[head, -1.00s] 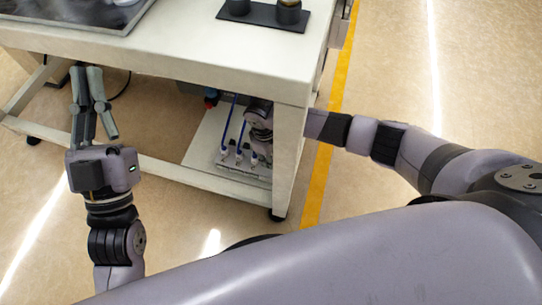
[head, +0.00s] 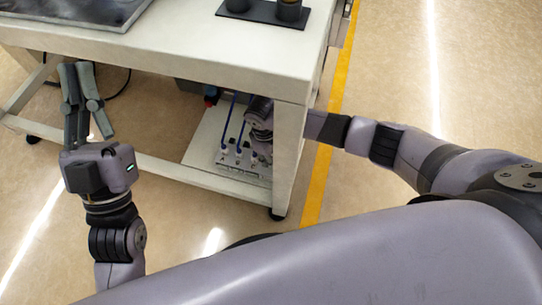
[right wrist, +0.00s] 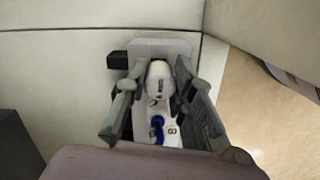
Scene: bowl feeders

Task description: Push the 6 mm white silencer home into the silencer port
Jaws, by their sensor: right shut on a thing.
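In the right wrist view my right gripper (right wrist: 158,82) has its two grey fingers on either side of a white, rounded piece (right wrist: 158,72), which looks like the white silencer, and is shut on it. The piece stands at a pale unit with a blue tube (right wrist: 157,124). The silencer port cannot be made out. In the head view my right arm reaches behind the table leg, and its gripper is mostly hidden beside the fitting unit (head: 240,160) on the lower shelf. My left gripper (head: 77,68) is empty, its fingers apart, by the table's front edge.
The white table (head: 180,50) stands above the lower shelf (head: 200,150), and its front leg (head: 288,150) is close to my right arm. Blue tubes (head: 228,118) rise from the fitting unit. A dark tray (head: 80,12) and a black holder (head: 262,14) are on the tabletop.

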